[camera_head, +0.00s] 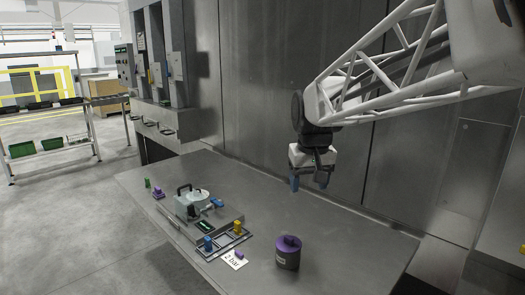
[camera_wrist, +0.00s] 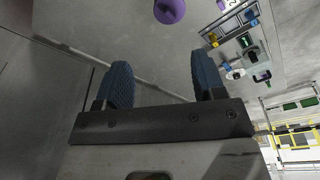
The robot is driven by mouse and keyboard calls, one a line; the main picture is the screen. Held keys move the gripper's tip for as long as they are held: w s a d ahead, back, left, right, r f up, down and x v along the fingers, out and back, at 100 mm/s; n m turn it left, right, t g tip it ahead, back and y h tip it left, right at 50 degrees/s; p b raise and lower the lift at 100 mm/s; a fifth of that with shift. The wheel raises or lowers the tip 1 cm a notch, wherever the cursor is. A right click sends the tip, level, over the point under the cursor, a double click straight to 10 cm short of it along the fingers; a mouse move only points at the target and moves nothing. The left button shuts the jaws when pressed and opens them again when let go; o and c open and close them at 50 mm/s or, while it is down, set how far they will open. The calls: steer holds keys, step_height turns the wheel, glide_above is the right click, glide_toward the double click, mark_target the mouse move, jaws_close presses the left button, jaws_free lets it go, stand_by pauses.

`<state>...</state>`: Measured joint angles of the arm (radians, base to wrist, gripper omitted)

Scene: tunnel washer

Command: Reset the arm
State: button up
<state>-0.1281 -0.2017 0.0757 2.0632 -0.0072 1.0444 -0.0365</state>
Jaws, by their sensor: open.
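My gripper (camera_head: 310,184) hangs from my white lattice arm above the back part of the grey metal table (camera_head: 345,238). Its blue fingertips are apart, with nothing between them. In the wrist view my gripper (camera_wrist: 165,85) also shows open and empty, with bare metal surface behind the fingers. A purple cylinder (camera_head: 288,254) with a knob on top stands on the table's front right, below and apart from my gripper. It shows at the top of the wrist view (camera_wrist: 169,11).
A device with a grey body and handle (camera_head: 193,204) stands on the table's left. A tray (camera_head: 233,243) holds blue and yellow pieces, with a "2 bar" card (camera_head: 235,260) in front. The metal wall (camera_head: 270,100) rises behind the table. A shelf rack (camera_head: 50,145) stands far left.

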steer(key=s+d+f, duration=0.2)
steer(key=s+f, duration=0.1)
steer(key=s, duration=0.6)
steer(key=s+d+f+m, duration=0.1)
steer(key=s+d+f, duration=0.2)
steer(key=s, duration=0.5)
steer(key=s+d+f+m, duration=0.1)
steer(key=s+f, duration=0.3)
steer(key=s, duration=0.5)
steer(key=shift+s+d+f+t, duration=0.25)
steer(key=shift+s+d+t, duration=0.15)
steer(key=shift+d, duration=0.35)
